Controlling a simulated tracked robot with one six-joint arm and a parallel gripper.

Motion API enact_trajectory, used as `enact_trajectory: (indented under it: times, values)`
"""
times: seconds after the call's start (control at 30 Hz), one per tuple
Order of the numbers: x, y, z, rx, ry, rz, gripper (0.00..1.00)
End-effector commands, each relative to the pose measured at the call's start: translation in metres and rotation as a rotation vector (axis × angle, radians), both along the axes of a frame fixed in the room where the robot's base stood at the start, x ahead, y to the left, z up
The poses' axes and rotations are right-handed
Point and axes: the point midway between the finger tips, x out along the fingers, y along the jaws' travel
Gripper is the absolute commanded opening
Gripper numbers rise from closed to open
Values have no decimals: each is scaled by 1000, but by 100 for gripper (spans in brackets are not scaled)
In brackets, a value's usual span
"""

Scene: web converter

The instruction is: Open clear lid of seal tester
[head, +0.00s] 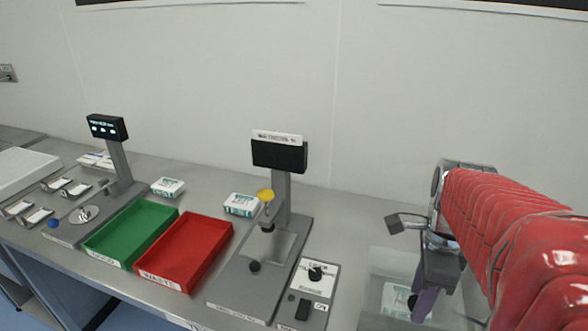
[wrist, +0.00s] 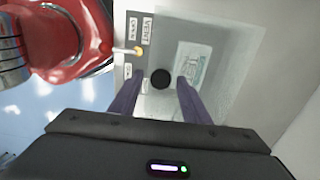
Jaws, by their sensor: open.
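The seal tester's clear lid (wrist: 215,75) fills the middle of the wrist view. It looks shut, with a white and green packet (wrist: 190,65) visible beneath it. A round black knob (wrist: 160,78) stands on the lid. My gripper (wrist: 158,84) is open, its two purple fingers on either side of the knob in this view; whether they touch it I cannot tell.
Left of the tester stand a grey device with a black display (head: 279,155), a red tray (head: 185,250), a green tray (head: 130,232) and small white boxes (head: 241,204). A wall closes off the back.

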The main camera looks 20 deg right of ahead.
Motion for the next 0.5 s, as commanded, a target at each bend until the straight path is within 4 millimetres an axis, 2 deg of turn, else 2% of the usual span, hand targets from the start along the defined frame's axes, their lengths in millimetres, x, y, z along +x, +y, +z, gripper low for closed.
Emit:
enact_trajectory:
  times: [0.27, 0.5]
  values:
    - [0, 0, -1, 0, 0, 0, 42]
    - [0, 0, -1, 0, 0, 1, 25]
